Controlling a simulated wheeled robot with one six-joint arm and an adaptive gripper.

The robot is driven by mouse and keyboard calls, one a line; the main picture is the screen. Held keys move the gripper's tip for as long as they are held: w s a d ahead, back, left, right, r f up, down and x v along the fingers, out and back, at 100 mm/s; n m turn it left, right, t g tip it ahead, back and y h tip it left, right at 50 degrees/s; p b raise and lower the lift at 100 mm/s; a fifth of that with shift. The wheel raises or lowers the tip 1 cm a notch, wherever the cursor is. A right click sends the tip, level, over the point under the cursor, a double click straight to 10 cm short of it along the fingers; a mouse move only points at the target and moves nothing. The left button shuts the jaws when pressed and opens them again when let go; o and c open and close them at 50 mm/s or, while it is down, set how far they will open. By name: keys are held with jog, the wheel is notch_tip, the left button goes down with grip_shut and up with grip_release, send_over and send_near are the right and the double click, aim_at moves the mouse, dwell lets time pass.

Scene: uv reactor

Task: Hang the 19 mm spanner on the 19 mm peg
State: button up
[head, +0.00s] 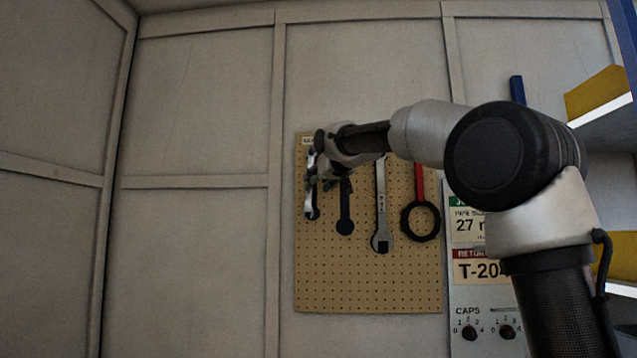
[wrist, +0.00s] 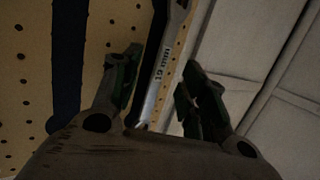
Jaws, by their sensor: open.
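The 19 mm spanner (wrist: 165,70) is a silver bar with "19 mm" on it. In the wrist view it runs between the two fingers of my gripper (wrist: 163,85), which are open with gaps beside it. In the head view the spanner (head: 310,205) is upright at the left edge of the pegboard (head: 350,285), partly covered by my gripper (head: 322,184).
Right of it on the pegboard are a dark spanner shape (head: 346,218), a silver spanner (head: 381,205) and a red-handled ring tool (head: 420,218). A sign panel with knobs (head: 480,300) and shelves with yellow bins (head: 597,95) stand at the right. The left wall is bare.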

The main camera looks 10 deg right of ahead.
jog(key=v, duration=1.2)
jog(key=shift+f, duration=0.2)
jog(key=s+d+f+g+h, duration=0.1)
jog(key=s+d+f+g, duration=0.3)
jog(key=f, duration=0.9)
jog(key=s+f+g+h, duration=0.1)
jog(key=s+f+g, duration=0.35)
jog(key=f, duration=0.75)
jog(key=s+d+f+m+g, duration=0.1)
jog(key=s+d+f, duration=0.3)
jog(key=s+f, duration=0.6)
jog(key=s+d+f+m+g+h, duration=0.1)
jog(key=s+d+f, duration=0.4)
jog(key=s+f, duration=0.4)
jog(key=s, duration=0.7)
jog(key=shift+d+f, duration=0.2)
jog(key=shift+f, duration=0.2)
